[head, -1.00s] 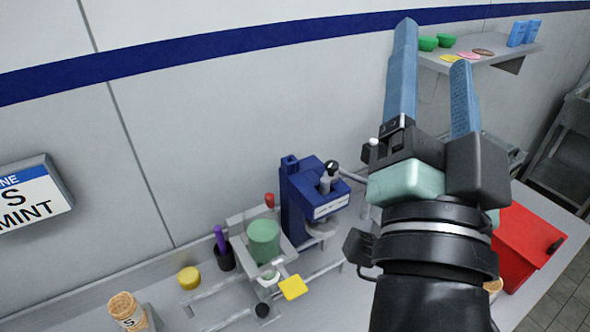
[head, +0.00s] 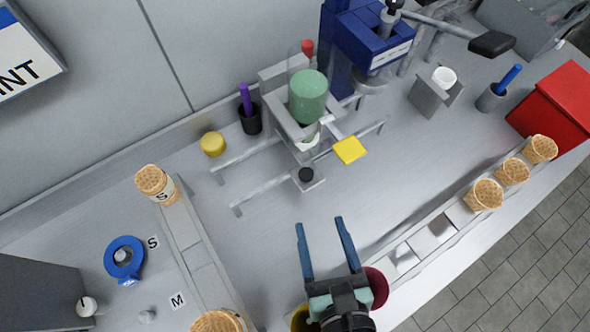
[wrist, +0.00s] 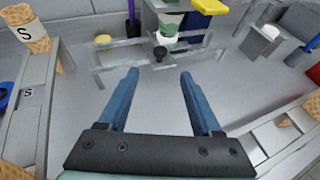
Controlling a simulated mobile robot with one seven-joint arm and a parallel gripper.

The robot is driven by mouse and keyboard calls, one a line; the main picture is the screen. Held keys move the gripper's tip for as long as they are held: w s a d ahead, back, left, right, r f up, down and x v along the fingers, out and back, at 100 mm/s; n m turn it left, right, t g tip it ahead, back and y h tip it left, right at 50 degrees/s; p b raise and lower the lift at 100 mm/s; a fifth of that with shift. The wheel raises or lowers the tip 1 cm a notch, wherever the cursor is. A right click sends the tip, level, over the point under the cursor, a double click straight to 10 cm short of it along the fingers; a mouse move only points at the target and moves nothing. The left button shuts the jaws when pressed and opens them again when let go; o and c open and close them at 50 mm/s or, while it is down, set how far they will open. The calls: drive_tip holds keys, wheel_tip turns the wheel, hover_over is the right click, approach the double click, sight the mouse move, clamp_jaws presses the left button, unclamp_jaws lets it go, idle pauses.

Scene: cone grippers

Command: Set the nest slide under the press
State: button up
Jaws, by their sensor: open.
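The nest slide (head: 313,184) is a grey carriage with a black knob (head: 306,175) at its front, on two rails (head: 262,194). It sits below the green cylinder (head: 308,95), left of the press. A white piece (head: 309,142) shows between cylinder and slide, partly hidden. The blue press (head: 375,42) stands at the right end of the rails, with a black-handled lever (head: 490,43). My gripper (head: 320,222) is open and empty, short of the knob on the near side. In the wrist view the knob (wrist: 160,54) appears just beyond and between the fingertips (wrist: 159,72).
A yellow tab (head: 349,150) juts out right of the slide. Waffle cones (head: 485,195) stand in a rack at right, others at left (head: 155,183). A red box (head: 560,105), a cup holder (head: 435,98) and a yellow disc (head: 213,143) are around. The bench before the rails is clear.

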sight(307, 174)
drive_tip(key=p+x, duration=0.1)
drive_tip(key=x, duration=1.1)
drive_tip(key=shift+w+a+p, duration=0.1)
drive_tip(key=shift+w+p, duration=0.25)
drive_tip(key=shift+w, duration=0.05)
clamp_jaws()
idle(0.8)
